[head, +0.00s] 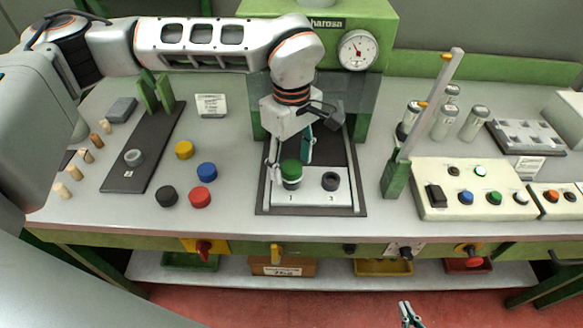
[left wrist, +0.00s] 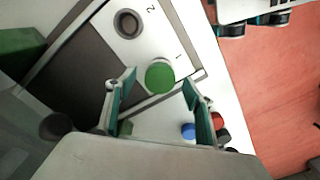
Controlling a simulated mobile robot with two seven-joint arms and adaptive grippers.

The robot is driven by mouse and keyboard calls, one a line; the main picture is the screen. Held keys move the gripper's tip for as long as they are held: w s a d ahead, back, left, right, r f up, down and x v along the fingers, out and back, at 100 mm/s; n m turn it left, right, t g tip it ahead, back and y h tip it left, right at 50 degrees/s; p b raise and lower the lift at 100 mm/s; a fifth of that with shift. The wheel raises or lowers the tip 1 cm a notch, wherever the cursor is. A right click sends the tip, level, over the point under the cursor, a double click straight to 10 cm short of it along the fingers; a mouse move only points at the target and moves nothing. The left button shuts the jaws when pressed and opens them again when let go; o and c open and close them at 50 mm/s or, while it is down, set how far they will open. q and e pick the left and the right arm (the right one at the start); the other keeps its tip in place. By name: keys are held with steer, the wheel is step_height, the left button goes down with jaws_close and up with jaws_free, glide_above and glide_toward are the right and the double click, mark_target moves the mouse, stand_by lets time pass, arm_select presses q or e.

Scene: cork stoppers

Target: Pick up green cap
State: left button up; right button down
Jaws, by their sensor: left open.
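In the left wrist view the green cap (left wrist: 160,77) shows just beyond and between the open fingertips (left wrist: 159,84), with gaps to both. Nothing is held. My right gripper (head: 410,315) is over the red floor at the bottom, its fingers apart; it also shows in the left wrist view (left wrist: 255,22).
A dark ring (head: 330,181) sits at the plate's right spot. Yellow (head: 184,149), blue (head: 207,171), red (head: 200,197) and black (head: 167,196) caps lie left. The green press (head: 340,25) stands behind; a sloping grey post (head: 430,105) and button box (head: 478,187) are right.

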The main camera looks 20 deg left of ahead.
mark_target(292, 167)
arm_select(q)
steer(key=shift+f, duration=0.15)
steer(key=c, duration=0.9)
step_height(292, 167, up, 20)
steer(key=shift+r, duration=0.1)
stand_by(0.4)
